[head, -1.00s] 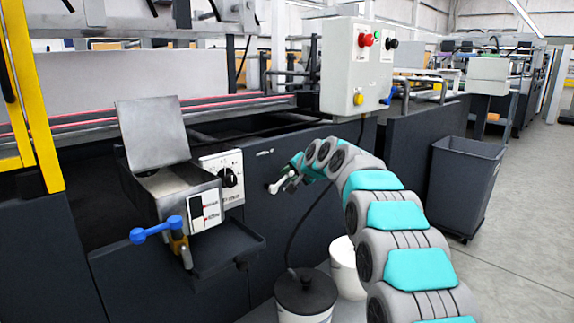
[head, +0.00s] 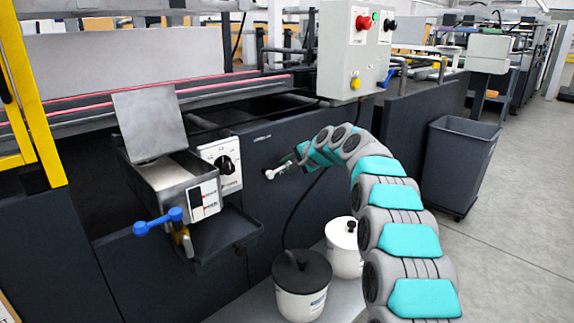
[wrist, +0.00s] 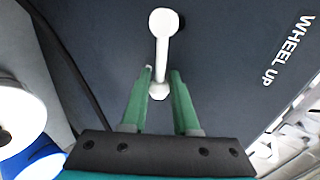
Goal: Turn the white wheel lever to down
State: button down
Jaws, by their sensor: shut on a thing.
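The white wheel lever (wrist: 162,45) shows in the wrist view with one round end at the top and a knob between my fingertips. In the head view the lever (head: 270,174) sticks out from the dark machine side panel. My gripper (wrist: 161,72) is shut on the lever's knob end, one green finger on each side. In the head view my gripper (head: 296,160) is at the lever's right end, and the fingers are small there. The label WHEEL UP (wrist: 287,50) is printed on the panel to the right in the wrist view.
A metal box with a blue-handled lever (head: 158,222) and a black dial (head: 226,165) stands left of the white lever. Two white pots (head: 303,292) stand below. A grey control box (head: 345,60) is above, and a dark bin (head: 462,165) stands right on open floor.

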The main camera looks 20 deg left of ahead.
jog(key=shift+w+d, duration=0.2)
jog(key=shift+w, duration=0.05)
jog(key=c, duration=0.9)
grip_release()
jog(key=shift+c, duration=0.2)
jog(key=b+v, duration=0.1)
jog(key=v, duration=0.6)
jog(key=shift+s+d+r, duration=0.15)
jog(key=shift+d, duration=0.15)
